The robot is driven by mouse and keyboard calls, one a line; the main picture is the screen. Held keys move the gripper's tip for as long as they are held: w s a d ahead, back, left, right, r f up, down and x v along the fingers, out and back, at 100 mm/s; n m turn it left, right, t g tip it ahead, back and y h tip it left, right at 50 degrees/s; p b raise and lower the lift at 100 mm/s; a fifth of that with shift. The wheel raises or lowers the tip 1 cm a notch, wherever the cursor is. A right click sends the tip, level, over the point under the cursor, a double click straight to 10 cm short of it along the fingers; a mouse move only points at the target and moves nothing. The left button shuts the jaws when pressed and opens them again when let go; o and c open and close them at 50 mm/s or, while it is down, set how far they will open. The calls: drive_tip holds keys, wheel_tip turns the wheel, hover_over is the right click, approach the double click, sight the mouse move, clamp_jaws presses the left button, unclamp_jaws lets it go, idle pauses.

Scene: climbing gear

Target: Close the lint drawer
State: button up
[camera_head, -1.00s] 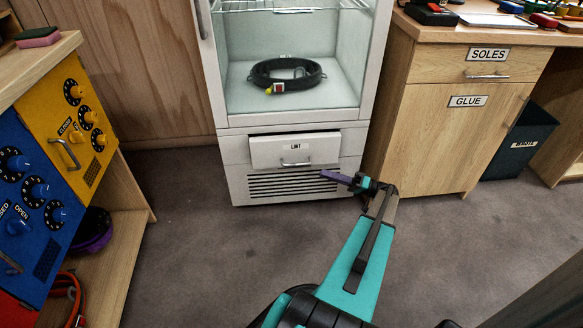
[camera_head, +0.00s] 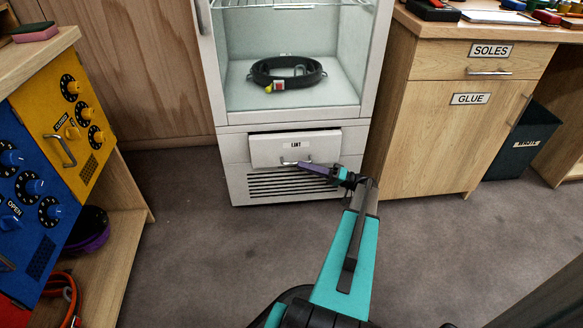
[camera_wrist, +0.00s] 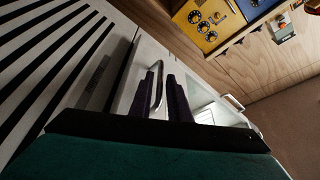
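The lint drawer (camera_head: 270,150) is the white front with a LINT label, low on the white cabinet. It stands out a little, with a dark gap along its top edge. Its metal bar handle (camera_head: 291,162) is low on the front. My gripper (camera_head: 304,167), with purple fingers, is at the handle from the right and hides part of it. In the wrist view the fingers (camera_wrist: 163,95) are a little apart, with the handle (camera_wrist: 158,86) showing between them. Whether either finger touches the handle cannot be told.
Above the drawer, an open white compartment (camera_head: 240,112) holds a black ring-shaped item (camera_head: 262,78). A vent grille (camera_head: 275,187) lies below. A wooden cabinet (camera_head: 425,140) stands right, and a shelf unit with yellow and blue dial panels (camera_head: 50,150) left. The grey floor (camera_head: 220,255) is clear.

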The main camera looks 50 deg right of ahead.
sight(294, 163)
drive_tip(key=shift+b+x, duration=0.5)
drive_tip(key=shift+x, duration=1.9)
clamp_jaws()
